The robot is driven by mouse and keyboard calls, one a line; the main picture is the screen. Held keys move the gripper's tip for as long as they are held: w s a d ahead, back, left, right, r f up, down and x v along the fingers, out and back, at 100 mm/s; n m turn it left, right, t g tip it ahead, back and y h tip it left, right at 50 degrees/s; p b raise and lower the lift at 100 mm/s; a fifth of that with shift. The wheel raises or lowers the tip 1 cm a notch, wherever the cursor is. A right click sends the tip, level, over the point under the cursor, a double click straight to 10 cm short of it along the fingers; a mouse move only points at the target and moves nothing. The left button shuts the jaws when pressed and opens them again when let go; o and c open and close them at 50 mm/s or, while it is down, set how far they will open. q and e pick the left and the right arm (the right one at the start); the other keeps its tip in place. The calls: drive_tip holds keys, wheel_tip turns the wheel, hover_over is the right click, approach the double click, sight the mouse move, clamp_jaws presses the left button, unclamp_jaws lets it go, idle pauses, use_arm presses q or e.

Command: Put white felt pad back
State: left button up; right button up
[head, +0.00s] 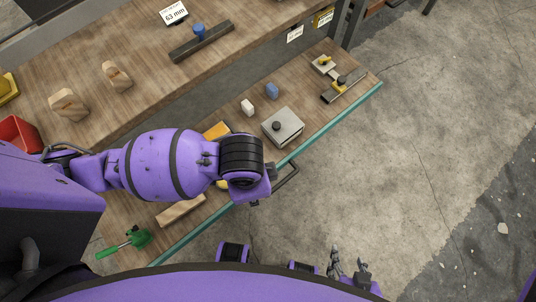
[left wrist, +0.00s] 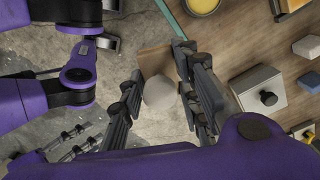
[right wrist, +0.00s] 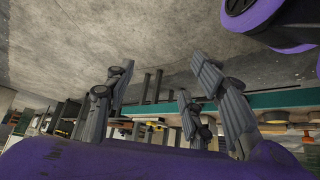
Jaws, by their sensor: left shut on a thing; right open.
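My left gripper (left wrist: 159,76) is shut on a pale round pad (left wrist: 160,94), likely the white felt pad, in the left wrist view. A flat brown piece (left wrist: 154,62) shows directly behind the pad; I cannot tell whether it is joined to it. In the head view my left arm hides this gripper and the pad. My right gripper (head: 348,267) is at the lower edge of the head view, over the floor. In the right wrist view (right wrist: 158,84) its fingers are apart with nothing between them.
The lower wooden shelf has a teal front edge (head: 330,124). On it are a grey box with a black knob (head: 283,127), a white block (head: 247,107), a blue block (head: 271,90), a wooden bar (head: 181,211) and a green-handled tool (head: 125,243). Open concrete floor lies to the right.

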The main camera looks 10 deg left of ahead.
use_arm(q)
drive_tip(key=shift+w+a, duration=0.3)
drive_tip(key=shift+w, duration=0.1)
drive_tip(key=w+a+f+b, duration=0.1)
drive_tip(key=w+f, duration=0.1)
drive_tip(key=w, duration=0.2)
drive_tip(key=w+a+f+b, duration=0.1)
drive_tip(key=w+f, duration=0.2)
drive_tip(key=w, duration=0.1)
drive_tip(key=w+a+f, duration=0.1)
drive_tip(key=w+f, duration=0.2)
drive_tip(key=w, duration=0.1)
drive_tip(key=shift+a+f+b, duration=0.1)
drive_tip(key=shift+f+b, duration=0.15)
drive_tip(key=shift+b, duration=0.15)
drive_tip(key=shift+w+a+f, duration=0.1)
drive_tip(key=shift+w+f, duration=0.2)
drive_tip(key=shift+f, duration=0.1)
drive_tip(key=f, duration=0.1)
drive_tip(key=f+b, duration=0.1)
drive_tip(key=f, duration=0.1)
drive_tip(key=shift+w+f, duration=0.2)
drive_tip(key=shift+f, duration=0.05)
drive_tip(key=o, duration=1)
